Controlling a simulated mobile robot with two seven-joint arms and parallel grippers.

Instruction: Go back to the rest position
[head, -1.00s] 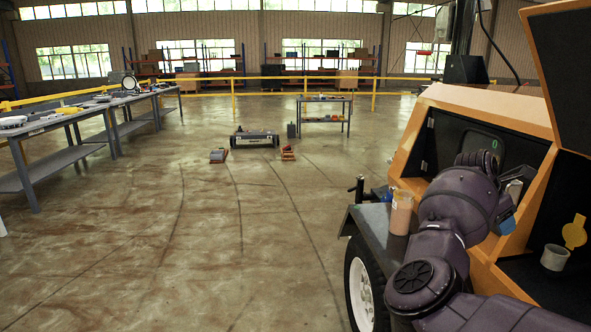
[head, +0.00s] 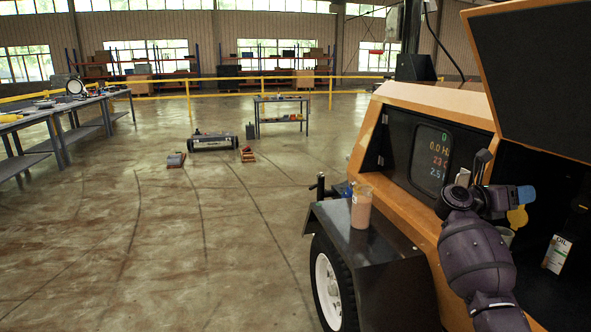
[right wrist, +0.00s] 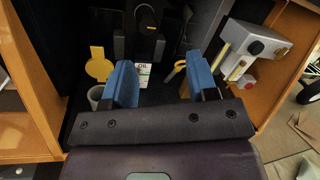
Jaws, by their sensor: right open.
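My right arm reaches up from the lower right in the head view, in front of the orange light tower cabinet (head: 400,172). An oil bottle (head: 557,250) stands in the dark compartment and also shows beyond the fingers in the right wrist view (right wrist: 143,72). A cup with a yellow lid (right wrist: 97,97) stands left of the fingers. My left gripper is not in view.
A container of brownish liquid (head: 361,207) stands on the tower's dark fender (head: 385,245). A lit display (head: 430,160) is on the cabinet panel. Grey workbenches (head: 50,120) line the left.

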